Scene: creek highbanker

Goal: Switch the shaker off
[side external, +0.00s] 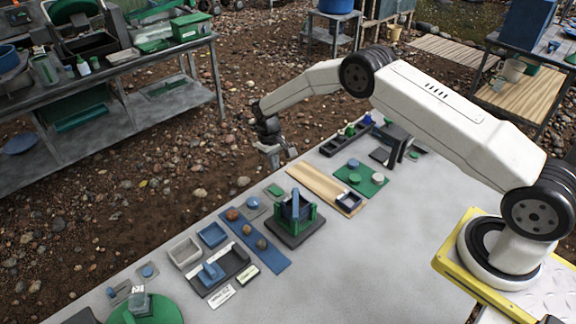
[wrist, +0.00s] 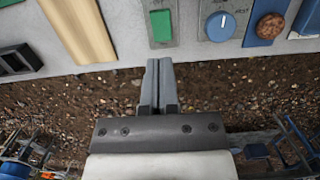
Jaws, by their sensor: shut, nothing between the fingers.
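My gripper (side external: 278,157) is shut and empty, its two fingers together, and hangs near the table's far edge. In the wrist view its fingertips (wrist: 159,62) show against the gravel and the table edge. A blue round knob (wrist: 220,26) with a white pointer line sits on a grey plate ahead and right of the fingertips; it also shows in the side view (side external: 253,203). A green rectangular piece (wrist: 161,25) on a grey plate lies just ahead of the fingertips, and shows in the side view (side external: 275,190). Neither touches my gripper. I cannot tell which one is the shaker's switch.
A green-framed device with a blue part (side external: 297,207) stands on a dark base near the green piece. A wooden board (side external: 318,186) lies to its right. A blue strip (side external: 268,255) with brown stones lies to the left. The table's front middle is clear.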

